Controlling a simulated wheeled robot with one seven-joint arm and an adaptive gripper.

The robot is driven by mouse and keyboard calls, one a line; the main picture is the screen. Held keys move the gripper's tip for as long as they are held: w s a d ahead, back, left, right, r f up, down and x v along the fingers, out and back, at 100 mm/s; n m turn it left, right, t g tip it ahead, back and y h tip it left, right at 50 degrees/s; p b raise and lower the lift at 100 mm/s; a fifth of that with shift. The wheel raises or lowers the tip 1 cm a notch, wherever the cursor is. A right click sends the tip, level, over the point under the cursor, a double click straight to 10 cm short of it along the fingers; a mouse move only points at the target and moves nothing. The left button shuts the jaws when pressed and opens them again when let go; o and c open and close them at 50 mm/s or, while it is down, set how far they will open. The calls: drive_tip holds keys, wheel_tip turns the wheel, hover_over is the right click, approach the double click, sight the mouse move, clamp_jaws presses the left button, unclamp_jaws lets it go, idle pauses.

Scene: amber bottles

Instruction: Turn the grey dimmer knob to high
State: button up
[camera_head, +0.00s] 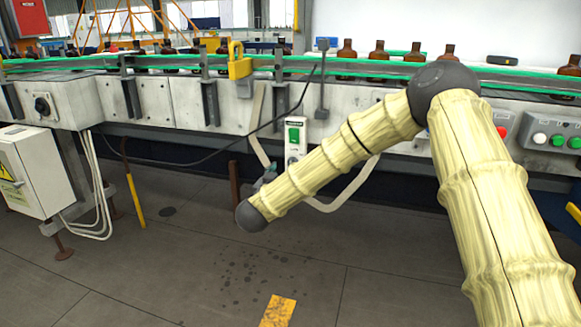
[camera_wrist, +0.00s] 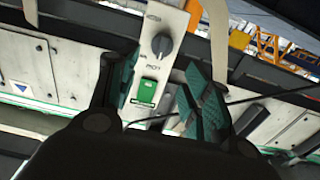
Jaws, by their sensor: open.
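The grey dimmer knob (camera_wrist: 162,44) sits on a pale panel (camera_wrist: 176,22) in the wrist view, with a green rocker switch (camera_wrist: 147,91) on the same panel. The small print near the knob is too small to read. In the head view the panel (camera_head: 296,131) hangs on the conveyor's front, its lower part partly behind my arm. My gripper (camera_wrist: 160,68) is open, its teal fingers apart on either side of the panel in the wrist view. The knob shows beyond the fingertips, with nothing held between them. In the head view my gripper is mostly hidden by my arm.
The conveyor (camera_head: 190,62) carries amber bottles (camera_head: 347,48). A black rotary switch (camera_head: 42,105) is at the left, a button box (camera_head: 552,134) at the right. The floor in front is open.

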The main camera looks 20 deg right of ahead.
drive_tip(key=b+x, duration=0.1)
drive_tip(key=x, duration=0.7)
drive_tip(key=shift+w+b, duration=0.2)
drive_tip(key=shift+b, duration=0.2)
drive_tip(key=shift+d, duration=0.15)
drive_tip(key=c, duration=0.9)
